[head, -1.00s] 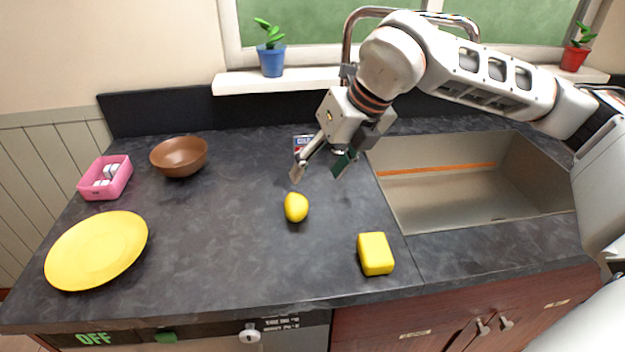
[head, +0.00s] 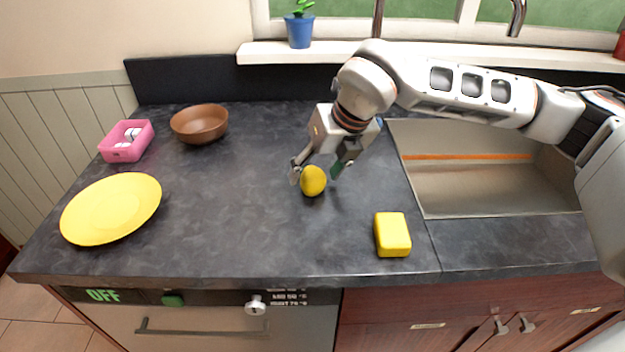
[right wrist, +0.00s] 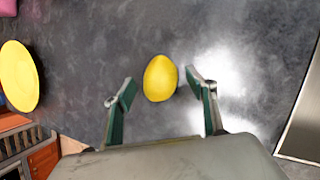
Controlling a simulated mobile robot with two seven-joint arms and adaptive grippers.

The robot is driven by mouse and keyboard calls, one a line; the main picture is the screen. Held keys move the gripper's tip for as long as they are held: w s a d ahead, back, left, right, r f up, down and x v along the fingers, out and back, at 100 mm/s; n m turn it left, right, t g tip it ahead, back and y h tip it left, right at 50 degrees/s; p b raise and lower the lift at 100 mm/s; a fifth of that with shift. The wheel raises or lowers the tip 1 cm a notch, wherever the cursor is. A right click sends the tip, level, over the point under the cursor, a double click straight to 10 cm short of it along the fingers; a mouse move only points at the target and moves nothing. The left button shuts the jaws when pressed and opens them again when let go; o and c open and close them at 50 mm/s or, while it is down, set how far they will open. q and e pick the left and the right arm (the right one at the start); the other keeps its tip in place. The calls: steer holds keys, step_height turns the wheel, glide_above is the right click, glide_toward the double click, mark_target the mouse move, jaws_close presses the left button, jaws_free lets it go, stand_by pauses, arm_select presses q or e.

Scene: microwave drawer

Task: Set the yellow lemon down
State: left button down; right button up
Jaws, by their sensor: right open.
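The yellow lemon (head: 313,181) stands on the dark countertop, left of the sink. My right gripper (head: 318,172) is open and low over the counter, its fingers to either side of the lemon in the head view. In the right wrist view the lemon (right wrist: 160,78) lies between and slightly beyond the two green-padded fingertips (right wrist: 158,86). A gap shows on both sides, so the fingers do not appear to touch it. My left gripper is not in view.
A yellow block (head: 393,235) lies right of the lemon near the sink (head: 480,190). A yellow plate (head: 112,210), pink box (head: 127,142) and brown bowl (head: 200,123) stand at the left. The counter (head: 230,220) between plate and lemon is clear.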

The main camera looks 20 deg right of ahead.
steer(key=shift+w+a+f, duration=0.1)
steer(key=shift+w+f, duration=0.15)
steer(key=shift+f, duration=0.4)
steer(key=shift+r, duration=0.1)
steer(key=c, duration=1.4)
steer(key=shift+o, duration=0.2)
